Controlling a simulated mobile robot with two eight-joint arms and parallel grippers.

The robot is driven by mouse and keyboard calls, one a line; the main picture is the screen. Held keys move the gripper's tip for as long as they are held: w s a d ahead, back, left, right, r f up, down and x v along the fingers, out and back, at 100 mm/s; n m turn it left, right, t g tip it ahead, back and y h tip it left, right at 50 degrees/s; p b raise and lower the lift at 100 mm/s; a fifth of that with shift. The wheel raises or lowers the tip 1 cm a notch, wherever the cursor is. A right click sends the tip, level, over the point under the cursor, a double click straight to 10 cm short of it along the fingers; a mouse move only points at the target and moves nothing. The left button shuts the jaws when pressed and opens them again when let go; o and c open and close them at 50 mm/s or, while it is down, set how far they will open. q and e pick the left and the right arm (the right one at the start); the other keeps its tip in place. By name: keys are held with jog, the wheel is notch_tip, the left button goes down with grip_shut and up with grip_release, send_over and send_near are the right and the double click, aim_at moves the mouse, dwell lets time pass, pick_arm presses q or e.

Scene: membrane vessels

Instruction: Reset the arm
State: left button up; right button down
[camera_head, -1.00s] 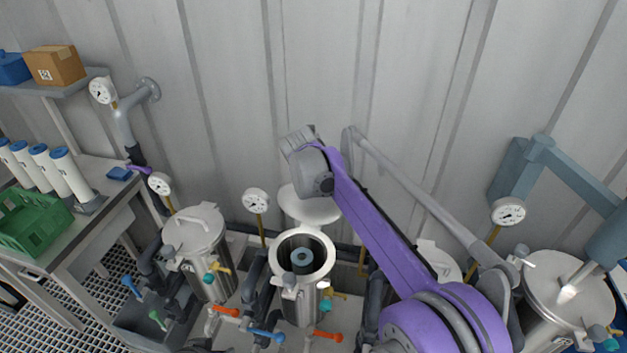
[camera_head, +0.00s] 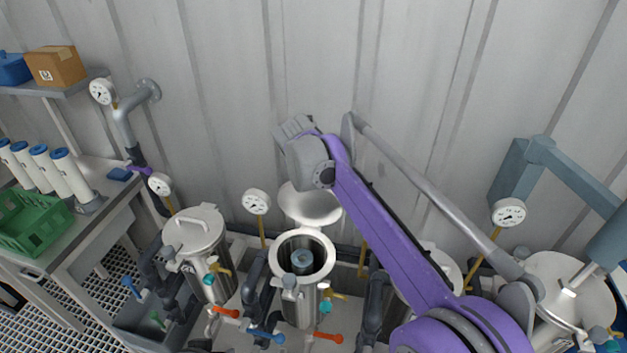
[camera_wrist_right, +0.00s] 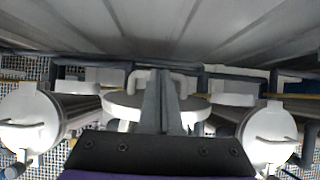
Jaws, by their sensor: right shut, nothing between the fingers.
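My right arm, purple and grey, reaches in from the lower right in the head view. Its wrist hangs above and behind the open middle vessel (camera_head: 326,262). The right gripper (camera_wrist_right: 160,98) shows in the wrist view as two grey fingers shut together with nothing between them. In the head view the fingertips cannot be made out. My left gripper is not in view.
Closed steel vessels stand left (camera_head: 197,230) and right (camera_head: 560,285) of the open one. Pressure gauges (camera_head: 256,202), pipes and coloured valve handles (camera_head: 328,337) surround them. At left, a bench holds white membrane tubes (camera_head: 68,172) and a green crate (camera_head: 38,232). A corrugated wall closes the back.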

jog(key=v, duration=0.5)
jog(key=shift+s+r, duration=0.2)
jog(key=shift+r, duration=0.1)
jog(key=shift+s+d+m, duration=0.3)
jog(key=shift+s+m, duration=0.05)
jog(key=shift+m, duration=0.05)
jog(key=s+d+f+m, duration=0.5)
jog(key=s+f+m, duration=0.1)
jog(key=s+m, duration=0.4)
jog(key=s+d+f+m+y, duration=0.1)
jog(key=s+d+f+m, duration=0.4)
jog(key=s+m, duration=0.6)
jog(key=s+d+f+m, duration=0.5)
jog(key=s+f+m, duration=0.3)
jog(key=s+m, duration=0.3)
jog(key=shift+s+g+y, duration=0.4)
jog(key=shift+s, duration=0.15)
jog(key=shift+f, duration=0.1)
